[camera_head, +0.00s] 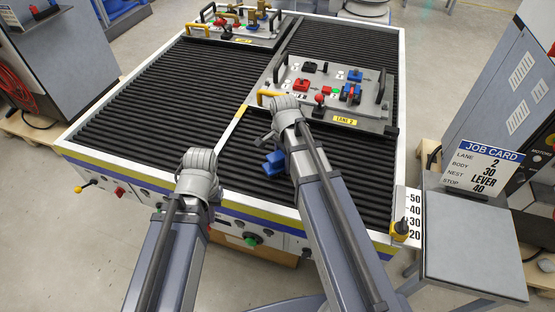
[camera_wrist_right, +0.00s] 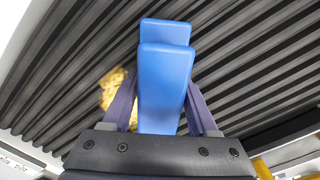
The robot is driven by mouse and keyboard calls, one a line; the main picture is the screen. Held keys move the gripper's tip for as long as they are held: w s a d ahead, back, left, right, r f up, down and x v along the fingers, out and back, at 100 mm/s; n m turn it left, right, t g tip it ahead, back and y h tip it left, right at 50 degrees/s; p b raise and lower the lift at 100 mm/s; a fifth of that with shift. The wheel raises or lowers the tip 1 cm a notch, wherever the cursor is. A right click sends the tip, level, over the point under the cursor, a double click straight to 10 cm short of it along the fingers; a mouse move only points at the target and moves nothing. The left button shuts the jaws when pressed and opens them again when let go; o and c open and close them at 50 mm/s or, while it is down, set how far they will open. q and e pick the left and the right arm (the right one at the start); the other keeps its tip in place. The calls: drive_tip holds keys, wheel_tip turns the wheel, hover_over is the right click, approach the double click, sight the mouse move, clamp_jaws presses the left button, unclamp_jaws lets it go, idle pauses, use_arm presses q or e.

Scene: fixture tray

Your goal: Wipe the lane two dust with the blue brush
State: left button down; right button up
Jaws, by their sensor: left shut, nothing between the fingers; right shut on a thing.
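The blue brush (camera_wrist_right: 165,85) is between the fingers of my right gripper (camera_wrist_right: 160,112), which is shut on it. It also shows in the head view (camera_head: 274,163), over the black rollers beside my right wrist. A tan dust patch (camera_wrist_right: 114,88) lies on the rollers, left of the brush in the wrist view and partly behind a finger. I cannot tell whether the brush touches the rollers. I do not make out the dust in the head view. My left gripper (camera_head: 198,162) is shut and empty near the table's front edge; its fingers are mostly hidden.
The grey lane 2 fixture tray (camera_head: 374,122) stands beyond my right wrist, with red and blue parts and black handles. Another tray (camera_head: 232,39) is at the back. A job card (camera_head: 484,165) reads lane 2. The left rollers (camera_head: 130,130) are clear.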

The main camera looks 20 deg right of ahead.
drive_tip(key=shift+s+d, duration=0.4)
drive_tip(key=shift+d, duration=0.15)
drive_tip(key=shift+s+d+f, duration=0.1)
drive_tip(key=shift+s+d, duration=0.4)
drive_tip(key=shift+d, duration=0.15)
drive_tip(key=shift+s+d, duration=0.45)
drive_tip(key=shift+d, duration=0.3)
drive_tip(key=shift+s+d, duration=0.5)
drive_tip(key=shift+d, duration=0.3)
drive_tip(key=shift+s+d, duration=0.5)
drive_tip(key=shift+d, duration=0.25)
